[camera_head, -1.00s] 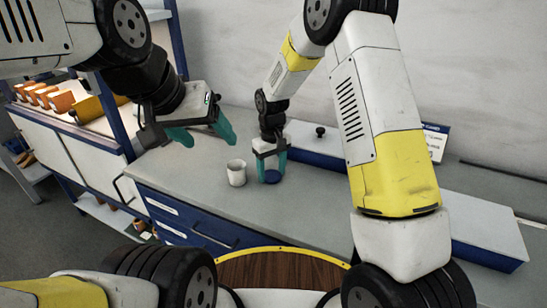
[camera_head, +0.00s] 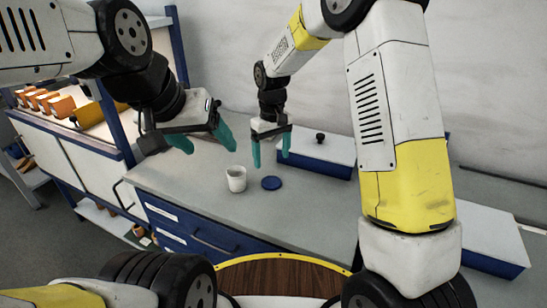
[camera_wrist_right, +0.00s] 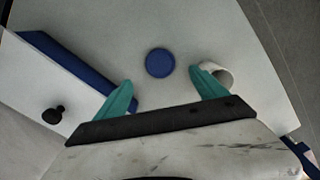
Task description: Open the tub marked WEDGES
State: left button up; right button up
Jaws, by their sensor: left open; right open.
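A blue-sided box with a white lid and black knob (camera_head: 320,138) stands closed at the back of the bench; it also shows in the right wrist view (camera_wrist_right: 70,90). I can read no WEDGES mark on it or elsewhere. A white cup (camera_head: 236,180), seemingly open at the top, stands on the bench. A flat blue disc (camera_head: 271,183), like a lid, lies right of it; the wrist view shows both, disc (camera_wrist_right: 160,62) and cup (camera_wrist_right: 220,74). My right gripper (camera_head: 271,160) is open and empty above the disc. My left gripper (camera_head: 211,149) is open and empty, left of the cup.
A second blue box with a pale top (camera_head: 490,235) stands at the right, partly behind my right arm. A shelf with orange items (camera_head: 50,102) is at the left. The grey bench top (camera_head: 300,205) is clear in front of the disc.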

jog(key=s+d+r+m+t+y, duration=0.1)
jog(key=s+d+r+m, duration=0.1)
jog(key=s+d+r, duration=0.45)
jog(key=s+d+r+m+t+y, duration=0.1)
jog(key=s+d+r+t, duration=0.2)
jog(key=r, duration=0.7)
jog(key=s+d+r+m+t, duration=0.1)
jog(key=s+d, duration=0.3)
jog(key=s, duration=0.3)
jog(key=s+d+r+m+t, duration=0.1)
jog(key=s+d+m, duration=0.1)
jog(key=s+d, duration=0.2)
jog(key=s, duration=0.3)
jog(key=shift+s+r, duration=0.2)
jog(key=shift+r, duration=0.05)
jog(key=shift+a, duration=0.15)
